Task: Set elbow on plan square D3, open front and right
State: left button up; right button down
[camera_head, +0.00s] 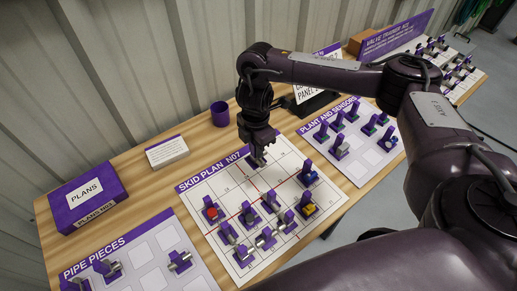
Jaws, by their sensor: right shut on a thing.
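The skid plan board (329,202), a white sheet with a purple heading, a grid and red lines, lies on the wooden table. My right gripper (258,160) reaches down over the back part of the plan. It is shut on a small piece at its tips, mostly hidden by the fingers; I cannot tell its shape or which way its openings face. I cannot tell whether it touches the board. Several purple-handled pieces stand on the plan, including one with red (211,211) and one with yellow (307,206). My left gripper is not in view.
The pipe pieces board (198,249) lies front left with several pieces. The plant and sensors board (366,172) lies right of the plan. A purple cup (220,114), a white card (167,152) and a purple plans box (87,198) stand at the back and left.

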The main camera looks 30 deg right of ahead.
aim_at(255, 158)
jog(key=shift+s+a+f+b, duration=0.2)
jog(key=shift+f+b, duration=0.2)
jog(key=shift+b, duration=0.15)
notch_tip(255, 158, down, 3)
jog(key=b, duration=0.3)
jog(key=shift+w+f, duration=0.1)
jog(key=shift+f, duration=0.05)
jog(key=shift+f+b, duration=0.35)
jog(key=shift+f, duration=0.2)
jog(key=shift+r, duration=0.1)
jog(key=shift+p, duration=0.35)
